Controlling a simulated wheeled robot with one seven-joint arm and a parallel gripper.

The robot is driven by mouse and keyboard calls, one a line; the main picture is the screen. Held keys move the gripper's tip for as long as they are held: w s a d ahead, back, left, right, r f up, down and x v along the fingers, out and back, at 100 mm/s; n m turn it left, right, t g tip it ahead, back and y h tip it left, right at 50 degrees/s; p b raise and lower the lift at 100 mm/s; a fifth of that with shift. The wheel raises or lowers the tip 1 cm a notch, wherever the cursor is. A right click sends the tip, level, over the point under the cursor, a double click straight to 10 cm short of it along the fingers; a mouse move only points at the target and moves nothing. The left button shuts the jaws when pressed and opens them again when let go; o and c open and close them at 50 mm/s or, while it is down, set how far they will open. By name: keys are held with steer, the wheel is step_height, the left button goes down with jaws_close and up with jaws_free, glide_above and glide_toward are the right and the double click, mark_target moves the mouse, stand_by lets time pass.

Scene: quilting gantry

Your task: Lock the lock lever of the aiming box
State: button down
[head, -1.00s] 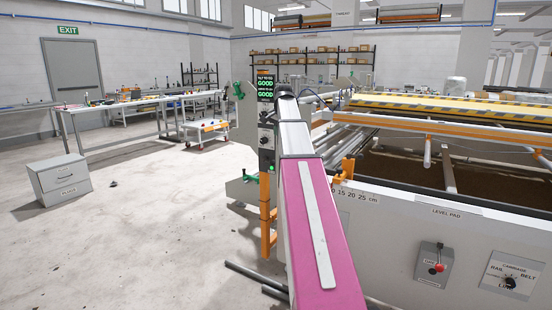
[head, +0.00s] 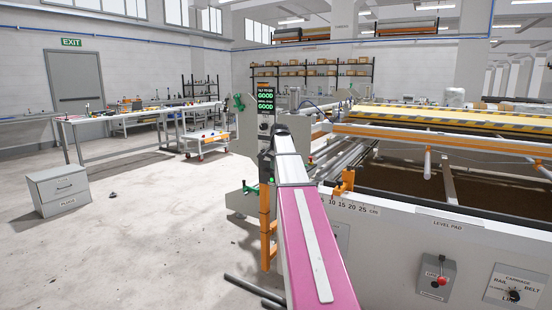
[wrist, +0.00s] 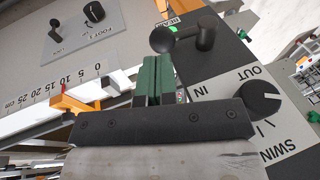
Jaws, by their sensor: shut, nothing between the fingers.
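The aiming box shows in the head view as a narrow dark post box (head: 265,102) with two green "GOOD" readouts. In the wrist view its dark panel (wrist: 213,68) fills the upper right. A black lever with a round ball end (wrist: 163,40), apparently the lock lever, stands on this panel beside a small green light. My gripper (wrist: 154,62) has its green fingers shut and empty, with the tips close below the ball end; I cannot tell whether they touch it. In the head view my gripper is hidden behind my arm.
A black knob (wrist: 262,98) marked SWING, IN and OUT sits right of my fingers. An orange bracket (wrist: 80,105) and a centimetre scale (wrist: 62,95) lie to the left. The machine frame (head: 395,235) runs to the right in the head view; open floor (head: 140,230) lies left.

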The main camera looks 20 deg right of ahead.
steer(key=shift+x, duration=1.1)
steer(key=shift+s+f, duration=0.1)
steer(key=f+t+y, duration=0.2)
steer(key=t, duration=0.1)
steer(key=f+t+y, duration=0.2)
steer(key=t, duration=0.1)
steer(key=f+m+t+y, duration=0.1)
steer(key=f+t+y, duration=0.1)
steer(key=f+t, duration=0.1)
steer(key=shift+w+a, duration=0.1)
steer(key=shift+w, duration=0.15)
steer(key=shift+f+t, duration=0.15)
steer(key=shift+t, duration=0.15)
steer(key=shift+w+a+f+y, duration=0.3)
steer(key=shift+w+a+f, duration=0.25)
steer(key=shift+f, duration=0.2)
steer(key=shift+w+a+f, duration=0.3)
steer(key=shift+w+f, duration=0.1)
steer(key=shift+w, duration=0.1)
steer(key=shift+w+a+f, duration=0.1)
steer(key=shift+w, duration=0.05)
